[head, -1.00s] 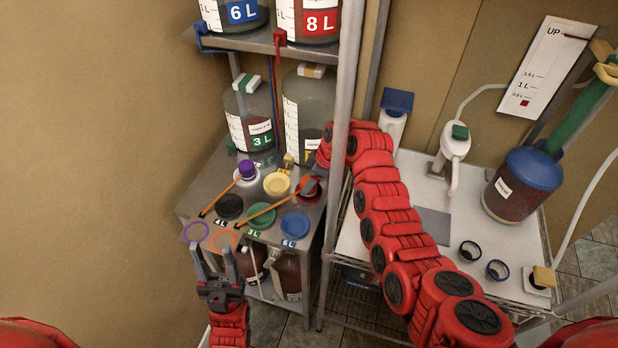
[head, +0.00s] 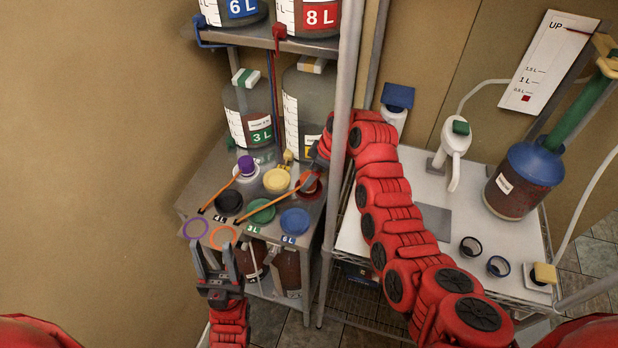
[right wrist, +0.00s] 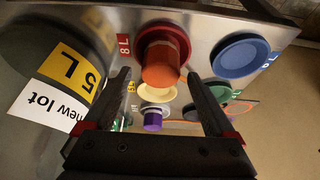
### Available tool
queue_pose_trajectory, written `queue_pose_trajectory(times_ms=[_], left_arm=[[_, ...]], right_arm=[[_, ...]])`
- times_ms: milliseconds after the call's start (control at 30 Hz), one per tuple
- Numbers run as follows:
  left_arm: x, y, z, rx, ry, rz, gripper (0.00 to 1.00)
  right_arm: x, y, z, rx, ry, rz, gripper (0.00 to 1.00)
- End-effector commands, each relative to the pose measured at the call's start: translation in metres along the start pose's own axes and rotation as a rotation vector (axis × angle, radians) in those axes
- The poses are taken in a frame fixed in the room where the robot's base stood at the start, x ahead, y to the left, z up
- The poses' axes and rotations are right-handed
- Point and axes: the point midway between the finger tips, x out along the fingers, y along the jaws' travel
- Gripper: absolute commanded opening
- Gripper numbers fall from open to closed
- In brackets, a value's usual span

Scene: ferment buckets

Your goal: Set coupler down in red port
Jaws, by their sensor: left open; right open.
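The orange coupler (right wrist: 160,66) stands in the red port (right wrist: 178,38), marked 8 L, in the right wrist view. In the head view the coupler (head: 308,181) sits in the same port, with its orange strap running to an orange ring (head: 223,237) at the front edge. My right gripper (right wrist: 158,80) is open; its fingertips appear on either side of the coupler with gaps, not touching it. In the head view it is partly hidden behind the shelf post. My left gripper (head: 213,250) is open and empty in front of the orange ring.
The steel bench also has blue (head: 295,221), green (head: 261,210), black (head: 229,201) and yellow (head: 277,180) ports. A purple coupler (head: 246,165) stands in a white port behind them. A shelf post (head: 338,130) stands close by my right arm. A white cart (head: 420,165) is at right.

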Motion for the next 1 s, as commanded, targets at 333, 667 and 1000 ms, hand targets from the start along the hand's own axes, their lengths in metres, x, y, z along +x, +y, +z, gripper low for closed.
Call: queue_pose_trajectory(times_ms=[333,667,1000], left_arm=[[-0.007,0.000,0.001,0.000,0.000,0.000,0.50],[0.000,0.000,0.000,0.000,0.000,0.000,0.50],[-0.001,0.000,0.000,0.000,0.000,0.000,0.50]], right_arm=[[-0.084,0.000,0.001,0.004,0.001,-0.001,0.90],[-0.103,-0.001,0.001,0.003,-0.001,-0.003,0.90],[-0.104,-0.001,0.001,0.001,-0.001,-0.003,0.90]])
